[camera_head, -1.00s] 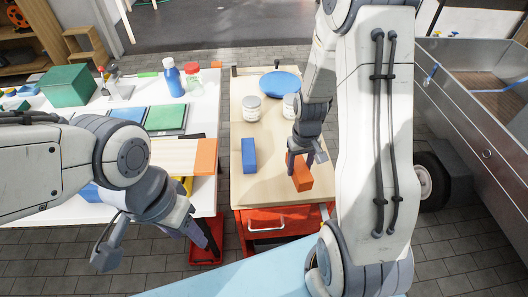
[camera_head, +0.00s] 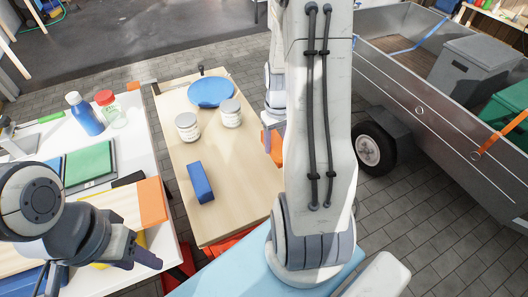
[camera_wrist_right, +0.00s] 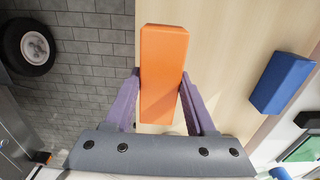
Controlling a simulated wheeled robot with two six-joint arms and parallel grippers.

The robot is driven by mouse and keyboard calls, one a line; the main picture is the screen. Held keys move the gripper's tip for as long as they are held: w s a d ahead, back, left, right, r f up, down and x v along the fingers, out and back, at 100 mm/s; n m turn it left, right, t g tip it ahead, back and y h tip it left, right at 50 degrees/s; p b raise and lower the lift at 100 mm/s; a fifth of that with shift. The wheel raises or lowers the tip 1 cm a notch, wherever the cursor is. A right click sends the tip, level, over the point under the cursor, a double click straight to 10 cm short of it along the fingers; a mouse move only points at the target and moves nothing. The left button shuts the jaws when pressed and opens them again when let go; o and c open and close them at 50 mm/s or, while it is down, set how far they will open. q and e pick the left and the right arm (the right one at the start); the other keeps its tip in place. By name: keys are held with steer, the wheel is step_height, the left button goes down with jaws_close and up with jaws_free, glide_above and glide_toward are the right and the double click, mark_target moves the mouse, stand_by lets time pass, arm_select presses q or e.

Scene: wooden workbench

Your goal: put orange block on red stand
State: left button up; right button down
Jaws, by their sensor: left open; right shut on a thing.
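The orange block (camera_wrist_right: 163,70) is between the purple fingers of my right gripper (camera_wrist_right: 160,88), which is shut on it. In the head view my right arm hides most of that gripper, and part of the orange block (camera_head: 276,148) shows beside the arm. My left gripper (camera_head: 100,272) is open and empty at the lower left, near the white table. I cannot pick out a red stand with certainty.
A blue block (camera_head: 200,182), two white jars (camera_head: 187,127) (camera_head: 230,113) and a blue plate (camera_head: 211,92) are on the bench. The blue block also shows in the wrist view (camera_wrist_right: 282,82). A metal trailer (camera_head: 440,120) stands right. The bench's front middle is clear.

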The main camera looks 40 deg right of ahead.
steer(key=w+f, duration=0.1)
steer(key=w+a+f, duration=0.1)
steer(key=shift+w+a, duration=0.15)
steer(key=shift+w, duration=0.25)
steer(key=shift+f, duration=1.95)
steer(key=shift+f, duration=0.1)
steer(key=shift+c, duration=1.1)
jaws_free()
